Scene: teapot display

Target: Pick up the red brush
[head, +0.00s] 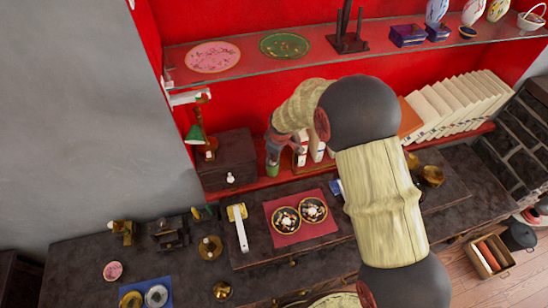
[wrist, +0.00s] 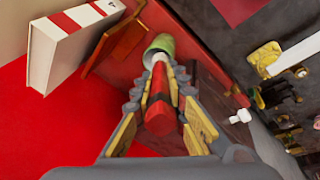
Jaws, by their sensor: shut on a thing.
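The red brush (wrist: 159,108) shows in the wrist view as a red rod with a pale section toward its far end. It lies between the fingers of my gripper (wrist: 164,78), which is shut on it. The far end of the brush meets a small green cup (wrist: 159,47); I cannot tell how deep it sits in it. In the head view my gripper (head: 274,152) points down just above the green cup (head: 272,170) on the red shelf. The brush is not clear in the head view.
A glass shelf (head: 350,62) with plates hangs above. A red mat (head: 308,234) with two bowls lies below.

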